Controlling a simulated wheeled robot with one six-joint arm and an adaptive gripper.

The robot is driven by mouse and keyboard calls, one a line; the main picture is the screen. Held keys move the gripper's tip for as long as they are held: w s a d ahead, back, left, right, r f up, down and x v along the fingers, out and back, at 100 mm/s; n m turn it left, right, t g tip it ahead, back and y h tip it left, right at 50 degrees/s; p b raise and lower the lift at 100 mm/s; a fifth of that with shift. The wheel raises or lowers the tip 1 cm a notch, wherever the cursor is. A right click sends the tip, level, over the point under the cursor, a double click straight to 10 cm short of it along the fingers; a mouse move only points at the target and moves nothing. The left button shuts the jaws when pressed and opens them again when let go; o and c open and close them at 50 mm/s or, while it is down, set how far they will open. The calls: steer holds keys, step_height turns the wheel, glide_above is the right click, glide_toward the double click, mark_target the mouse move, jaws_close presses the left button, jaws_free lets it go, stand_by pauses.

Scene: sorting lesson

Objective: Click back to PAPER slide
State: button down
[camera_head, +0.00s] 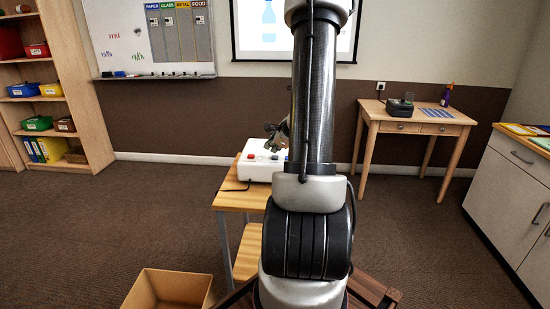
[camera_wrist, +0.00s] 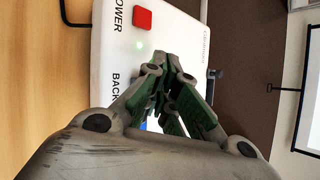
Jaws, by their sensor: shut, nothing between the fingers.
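A white control box (camera_head: 257,172) sits on a small wooden table, and it fills the middle of the wrist view (camera_wrist: 115,50). It has a red button (camera_wrist: 142,19) beside the word POWER, a small lit green light (camera_wrist: 140,45) and the word BACK lower down. A bit of blue (camera_wrist: 152,124) shows between my fingers near BACK, mostly hidden. My gripper (camera_wrist: 173,62) is shut and empty, over the box; I cannot tell whether it touches. In the head view my gripper (camera_head: 277,135) is partly behind my arm. The projection screen (camera_head: 249,38) shows a blue bottle.
The small wooden table (camera_head: 231,201) stands ahead, partly behind my arm. A cardboard box (camera_head: 167,288) is on the floor at front left. A shelf (camera_head: 90,85) with bins stands left, a desk (camera_head: 420,120) back right, a cabinet (camera_head: 507,195) right. Carpet between is clear.

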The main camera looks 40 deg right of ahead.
steer(key=shift+f, duration=0.15)
stand_by(0.7)
steer(key=shift+f, duration=0.3)
steer(key=shift+f, duration=0.4)
stand_by(0.5)
stand_by(0.4)
steer(key=shift+r, duration=0.85)
steer(key=shift+r, duration=2.5)
